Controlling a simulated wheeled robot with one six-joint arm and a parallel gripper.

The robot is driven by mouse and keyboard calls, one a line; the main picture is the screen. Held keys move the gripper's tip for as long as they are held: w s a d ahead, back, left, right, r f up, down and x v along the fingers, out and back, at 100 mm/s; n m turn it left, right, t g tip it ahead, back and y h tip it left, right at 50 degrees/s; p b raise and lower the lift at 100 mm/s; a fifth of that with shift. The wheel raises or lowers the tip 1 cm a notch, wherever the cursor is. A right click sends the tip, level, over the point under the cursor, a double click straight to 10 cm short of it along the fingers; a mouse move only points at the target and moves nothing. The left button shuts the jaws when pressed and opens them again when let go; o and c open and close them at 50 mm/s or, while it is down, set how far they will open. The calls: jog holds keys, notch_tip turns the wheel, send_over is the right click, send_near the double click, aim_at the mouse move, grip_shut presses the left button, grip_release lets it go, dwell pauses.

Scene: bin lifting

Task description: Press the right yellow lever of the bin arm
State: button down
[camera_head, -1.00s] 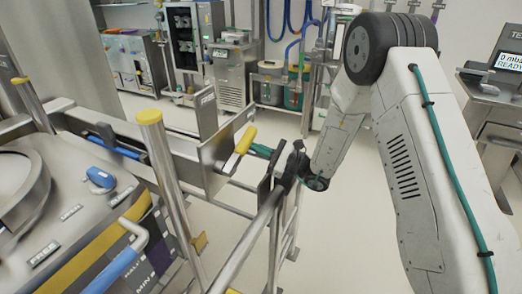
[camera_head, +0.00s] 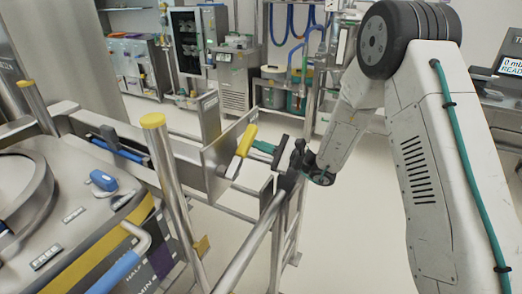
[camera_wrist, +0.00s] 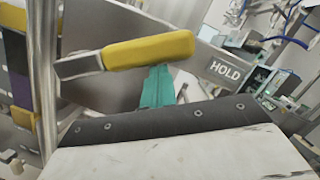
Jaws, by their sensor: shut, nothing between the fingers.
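The yellow lever (camera_head: 245,139) sticks out on a metal shank beside a steel plate of the bin arm (camera_head: 214,160). It also shows in the wrist view (camera_wrist: 148,49), lying nearly level across the upper middle. My gripper (camera_head: 263,147) is shut and empty, its teal fingertips just right of the lever. In the wrist view the fingertips (camera_wrist: 157,86) stand just below the yellow handle, their top close against its lower edge. I cannot tell whether they touch. I see only one such yellow lever.
A plate marked HOLD (camera_wrist: 224,71) is right of the lever in the wrist view. A steel post with yellow cap (camera_head: 174,185) and a steel rail (camera_head: 247,245) stand in front. A bin station with blue handles (camera_head: 119,271) is at left. Open floor lies beyond.

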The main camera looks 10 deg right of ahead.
aim_at(251, 133)
jog(key=s+a+r+n, duration=0.1)
jog(key=r+n, duration=0.1)
jog(key=n, duration=0.1)
jog(key=s+a+r+n+g, duration=0.1)
jog(key=s+r+n, duration=0.1)
jog(key=n, duration=0.1)
jog(key=s+a+r+n+g+h, duration=0.1)
jog(key=r+n, duration=0.2)
jog(key=shift+s, duration=0.25)
jog(key=shift+s+a+r+n, duration=0.35)
jog(key=shift+s+a+n, duration=0.15)
jog(key=shift+s, duration=0.2)
jog(key=shift+s+a+r+n, duration=0.35)
jog(key=shift+s+a+n, duration=0.05)
jog(key=shift+s+n, duration=0.25)
jog(key=shift+g, duration=0.3)
jog(key=shift+s, duration=0.1)
jog(key=v, duration=1)
jog(key=shift+r, duration=0.2)
jog(key=shift+m, duration=0.25)
